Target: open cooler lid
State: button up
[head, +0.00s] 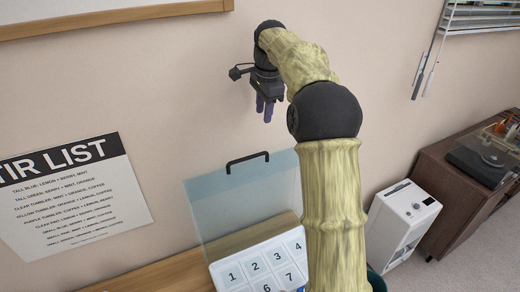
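The cooler is a white box (218,279) with numbered cells at the bottom of the head view; my arm hides its right part. Its see-through bluish lid (235,205) stands upright behind the numbered cells, raised open, with a black handle (247,159) along its top edge. My gripper (265,113) has purple fingers that point down. In the picture it is above the lid's handle, and clear of it. Nothing shows between the fingers; their gap is too small in this view to judge.
The cooler stands on a wooden surface (165,275) against the beige wall. A printed list (75,195) hangs at left, below a wooden frame (110,18). At right are a white floor unit (400,222) and a brown cabinet (452,185) bearing a turntable-like device (485,158).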

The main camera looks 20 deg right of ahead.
aim_at(260, 154)
jog(key=f, duration=0.5)
jog(key=w+f+p, duration=0.1)
jog(key=f, duration=0.4)
jog(key=w+f+p, duration=0.1)
jog(key=f, duration=0.4)
jog(key=shift+w+a+f, duration=0.25)
jog(key=shift+f, duration=0.1)
grip_shut()
